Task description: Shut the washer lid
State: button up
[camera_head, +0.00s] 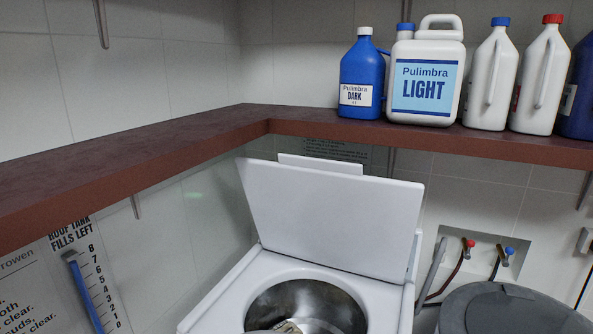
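The white washer (227,295) stands below the corner shelf, with its round metal drum (305,300) open at the top. Its flat white lid (335,215) is raised, leaning back toward the wall under the shelf. Something pale, perhaps cloth, shows in the drum at the bottom edge of the picture. My gripper is not in view.
A dark red shelf (140,165) runs along both walls above the washer, close over the raised lid. Several detergent bottles, including a white jug (425,75), stand on it. A grey round lidded bin (510,312) and wall taps (468,248) are to the right.

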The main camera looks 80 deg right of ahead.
aim_at(328, 212)
jog(key=z, duration=2.8)
jog(key=i, duration=0.1)
jog(key=j+u, duration=0.05)
